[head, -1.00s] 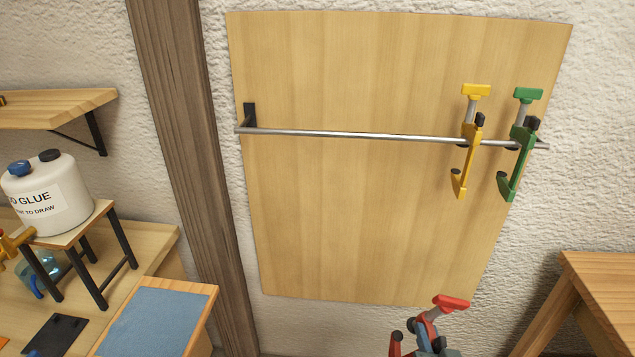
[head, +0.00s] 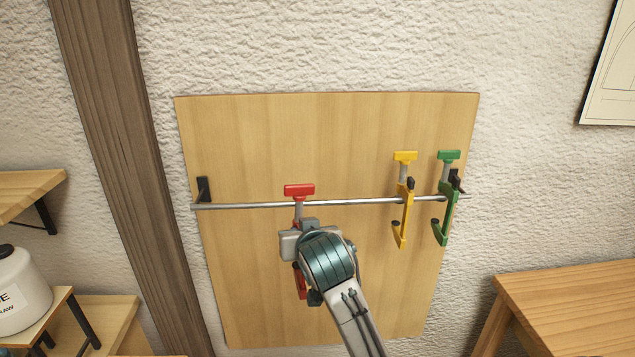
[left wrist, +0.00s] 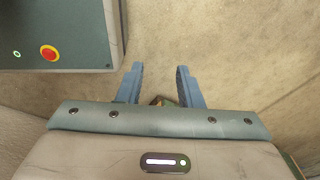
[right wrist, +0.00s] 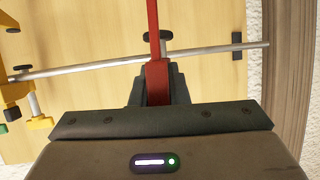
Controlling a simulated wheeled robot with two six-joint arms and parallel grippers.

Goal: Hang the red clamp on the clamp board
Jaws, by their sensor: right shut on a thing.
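The red clamp (head: 299,191) is upright in front of the clamp board (head: 250,130), with its red handle above the steel rail (head: 250,205). My right gripper (head: 303,240) is shut on its body, and my arm hides much of the clamp in the head view. In the right wrist view the red bar (right wrist: 157,75) stands between the fingers (right wrist: 157,95) and crosses in front of the rail (right wrist: 90,66). I cannot tell whether it touches or hooks the rail. My left gripper (left wrist: 156,85) is open, away from the board, and shows only in the left wrist view.
A yellow clamp (head: 405,205) and a green clamp (head: 447,205) hang at the rail's right end. The rail is free between the red and yellow clamps. A wooden post (head: 120,130) stands left of the board; a wooden table (head: 570,290) is at lower right.

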